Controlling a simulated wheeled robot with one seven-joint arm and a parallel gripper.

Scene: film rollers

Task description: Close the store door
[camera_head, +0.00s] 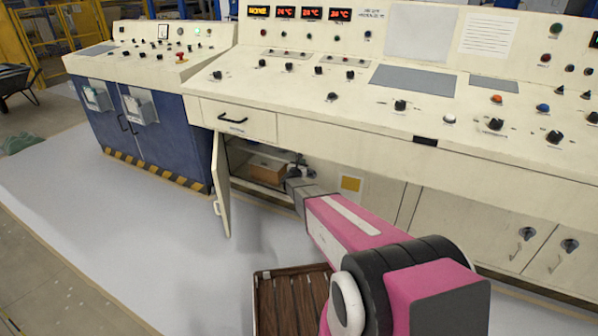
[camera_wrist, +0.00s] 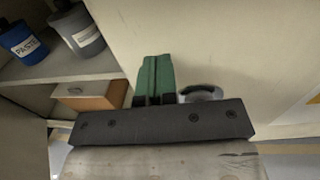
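The store door (camera_head: 221,187) is a cream panel under the console, hinged at the left and standing open toward the front. A small handle shows on it near its lower part. The open compartment (camera_head: 240,160) lies to its right. My gripper (camera_head: 298,172) is at the compartment's right side, apart from the door. In the wrist view, its green fingers (camera_wrist: 155,78) are together, with nothing visible between them. They point at the cream panel beside the opening. A grey metal part (camera_wrist: 202,93) shows right of the fingers; I cannot tell what it is.
A wooden box (camera_head: 267,169) sits inside the compartment; a blue can (camera_wrist: 22,42) and a grey can (camera_wrist: 80,32) stand on its shelf. A drawer (camera_head: 238,119) is above. A brown slatted crate (camera_head: 280,302) is on the floor in front. Floor left of the door is clear.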

